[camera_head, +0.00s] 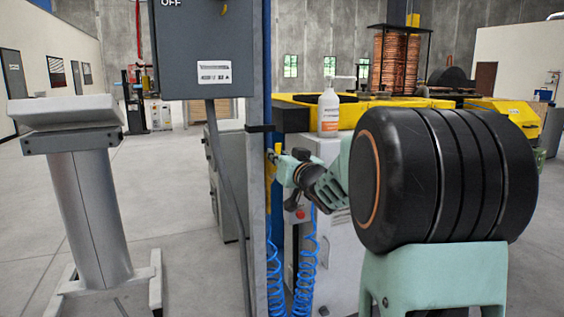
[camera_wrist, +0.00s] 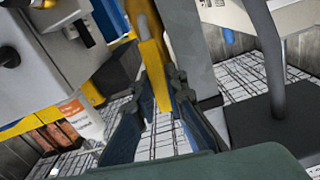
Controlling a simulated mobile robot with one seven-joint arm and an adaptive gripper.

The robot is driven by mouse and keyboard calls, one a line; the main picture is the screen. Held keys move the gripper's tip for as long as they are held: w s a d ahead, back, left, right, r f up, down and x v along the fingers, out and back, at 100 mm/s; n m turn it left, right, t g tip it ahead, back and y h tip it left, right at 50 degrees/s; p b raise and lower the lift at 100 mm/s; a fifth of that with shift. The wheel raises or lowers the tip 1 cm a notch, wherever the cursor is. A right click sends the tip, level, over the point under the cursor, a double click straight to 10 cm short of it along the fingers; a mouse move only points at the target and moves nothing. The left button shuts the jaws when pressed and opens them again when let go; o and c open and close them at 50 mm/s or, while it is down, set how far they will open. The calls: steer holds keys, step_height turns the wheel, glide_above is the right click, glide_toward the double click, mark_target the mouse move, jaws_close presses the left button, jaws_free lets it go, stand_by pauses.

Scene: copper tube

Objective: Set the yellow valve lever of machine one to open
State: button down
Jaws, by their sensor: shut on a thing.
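The yellow valve lever (camera_wrist: 150,55) runs down between my fingers in the wrist view. My gripper (camera_wrist: 160,84) is shut on it, with one dark finger on each side. In the head view my gripper (camera_head: 279,160) reaches the side of the grey post, where a small bit of the yellow lever (camera_head: 269,166) shows. Most of the lever and the valve body are hidden there by the post and my gripper. I cannot tell the lever's exact angle.
A grey post (camera_head: 257,90) carries a control box (camera_head: 208,50) marked OFF. Blue coiled hoses (camera_head: 304,265) hang below my gripper. A grey pedestal (camera_head: 90,205) stands left, with open floor between.

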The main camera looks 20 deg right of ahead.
steer(key=shift+a+n+b, duration=0.35)
steer(key=shift+a+n, duration=0.05)
steer(key=shift+n, duration=0.3)
steer(key=c, duration=1.9)
jaws_free()
steer(key=shift+a, duration=0.1)
steer(key=shift+c, duration=0.2)
steer(key=shift+s, duration=0.15)
steer(key=s, duration=0.7)
steer(key=shift+s, duration=0.15)
steer(key=shift+d, duration=0.2)
